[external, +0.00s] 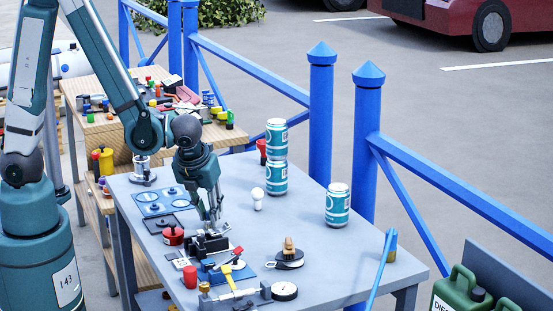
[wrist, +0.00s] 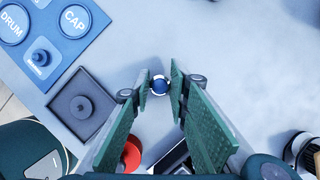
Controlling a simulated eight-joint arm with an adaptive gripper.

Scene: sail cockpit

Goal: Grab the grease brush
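A brush with tan bristles (external: 289,245) stands upright on a dark and white round base on the grey table, right of my gripper. It looks like the grease brush, though its label cannot be read. It also shows, cut off, in the wrist view's lower right corner (wrist: 313,158). My gripper (external: 213,221) points down over the table, left of and apart from the brush. In the wrist view its green-padded fingers (wrist: 160,84) stand apart. A small blue ball with a pale ring (wrist: 160,87) shows between the fingertips; contact with it cannot be told.
A blue labelled panel (external: 160,200), a dark square tray with a knob (wrist: 82,107) and a red pot (external: 173,235) lie close by. Several small tools and a round gauge (external: 284,291) crowd the front. Cans (external: 338,205) stand right. Bare tabletop lies behind the brush.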

